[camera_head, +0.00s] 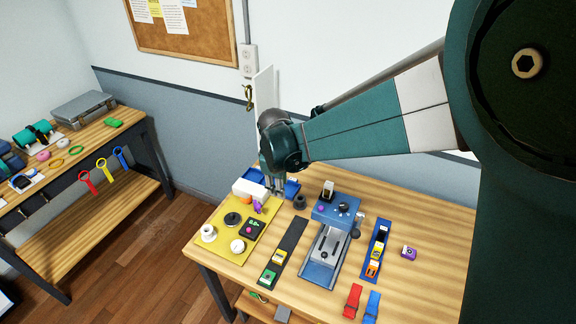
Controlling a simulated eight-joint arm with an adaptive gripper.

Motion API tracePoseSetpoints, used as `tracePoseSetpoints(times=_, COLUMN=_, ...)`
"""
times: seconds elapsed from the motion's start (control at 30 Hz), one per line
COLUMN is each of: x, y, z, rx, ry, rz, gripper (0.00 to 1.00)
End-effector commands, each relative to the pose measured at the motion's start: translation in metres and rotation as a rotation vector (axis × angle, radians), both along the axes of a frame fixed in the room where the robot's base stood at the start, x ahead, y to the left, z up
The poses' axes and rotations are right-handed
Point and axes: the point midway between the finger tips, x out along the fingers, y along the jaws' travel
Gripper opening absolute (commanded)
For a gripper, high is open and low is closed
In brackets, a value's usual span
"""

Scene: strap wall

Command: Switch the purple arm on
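A small purple piece (258,207), which looks like the purple arm, stands on the yellow board (226,250) at the left of the workbench. It is beside a white block (251,189) and just behind a black box with a small green display (253,228). Its lower end and its exact position are too small to tell. My gripper (275,189) points down just above and to the right of the purple piece, near the back of the yellow board. Whether they touch cannot be told, and the opening between the fingers is too small to make out.
A blue tray (291,187) lies behind my gripper. Round knobs sit on the yellow board. A side bench (105,150) is at the left.

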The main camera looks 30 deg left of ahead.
Motion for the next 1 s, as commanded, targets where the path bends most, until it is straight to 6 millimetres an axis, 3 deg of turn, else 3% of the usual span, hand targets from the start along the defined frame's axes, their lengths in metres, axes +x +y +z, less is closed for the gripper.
tracePoseSetpoints(times=0.03, x=-0.004, y=0.014, z=-0.006, rx=-0.009, ry=0.003, rz=0.028, gripper=0.29)
tracePoseSetpoints(times=0.2, x=-0.017, y=0.051, z=-0.028, rx=-0.039, ry=0.011, rz=0.114, gripper=0.29)
tracePoseSetpoints(times=0.4, x=-0.028, y=0.077, z=-0.046, rx=-0.061, ry=0.015, rz=0.178, gripper=0.29)
tracePoseSetpoints(times=1.0, x=-0.031, y=0.083, z=-0.053, rx=-0.067, ry=0.018, rz=0.195, gripper=0.29)
